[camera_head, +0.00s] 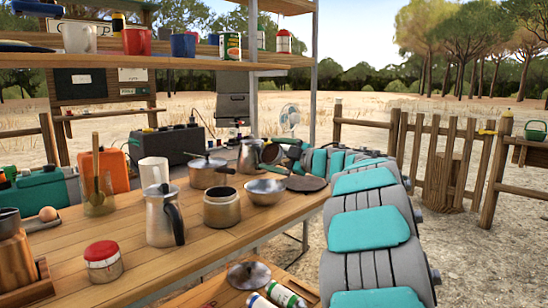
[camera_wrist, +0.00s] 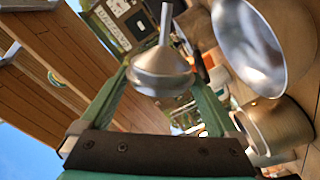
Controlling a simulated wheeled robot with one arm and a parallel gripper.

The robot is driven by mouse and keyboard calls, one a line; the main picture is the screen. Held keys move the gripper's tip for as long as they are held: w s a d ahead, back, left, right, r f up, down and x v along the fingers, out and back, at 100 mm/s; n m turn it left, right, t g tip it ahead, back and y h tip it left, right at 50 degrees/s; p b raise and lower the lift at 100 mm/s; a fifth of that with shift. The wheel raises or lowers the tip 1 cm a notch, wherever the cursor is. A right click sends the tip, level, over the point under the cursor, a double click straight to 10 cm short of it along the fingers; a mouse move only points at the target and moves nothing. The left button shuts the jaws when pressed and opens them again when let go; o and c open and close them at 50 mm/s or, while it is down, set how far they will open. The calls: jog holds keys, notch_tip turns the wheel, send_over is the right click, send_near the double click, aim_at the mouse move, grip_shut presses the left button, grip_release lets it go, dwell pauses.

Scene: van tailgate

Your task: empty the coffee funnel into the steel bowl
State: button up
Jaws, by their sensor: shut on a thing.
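My gripper (camera_wrist: 163,76) is shut on the metal coffee funnel (camera_wrist: 160,58), held between its green fingers. The funnel's stem points to the top of the wrist picture; that view is strongly rolled, so the funnel looks tipped over on its side. Whether grounds are inside cannot be seen. The steel bowl (camera_wrist: 262,48) is beside the funnel at the right of the wrist view, apart from it. In the head view the bowl (camera_head: 266,192) stands upright on the table, below and in front of my gripper. The funnel is hard to make out there.
An open moka pot base (camera_head: 222,210) stands left of the bowl, with a spouted moka pot (camera_head: 162,216) farther left. A lidded pan (camera_head: 207,172) is behind, and a dark flat disc (camera_head: 306,183) lies right of the bowl. A red-lidded jar (camera_head: 103,262) is near the front.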

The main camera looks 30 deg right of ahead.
jog(key=shift+s+a+f+n+b, duration=0.1)
jog(key=shift+a+f+n+b, duration=0.15)
jog(key=shift+n+b, duration=1.35)
jog(key=shift+s+a+f+n+b, duration=0.1)
jog(key=shift+f+n+b, duration=0.2)
jog(key=shift+b, duration=2.55)
jog(key=shift+b, duration=0.3)
jog(key=shift+a+f+n+h+b, duration=0.25)
jog(key=shift+f+n+h+b, duration=0.05)
jog(key=shift+n+b, duration=0.8)
jog(key=shift+s+a+f+n+h+b, duration=0.15)
jog(key=shift+a+n+b, duration=0.25)
jog(key=shift+n+b, duration=1)
jog(key=shift+s+a+n+h+b, duration=0.15)
jog(key=shift+a+n+b, duration=0.25)
jog(key=shift+n+b, duration=1)
jog(key=shift+s+a+f+n+b, duration=0.15)
jog(key=shift+a+n+b, duration=0.45)
jog(key=shift+n, duration=1.3)
jog(key=shift+d, duration=0.2)
jog(key=shift+r, duration=0.15)
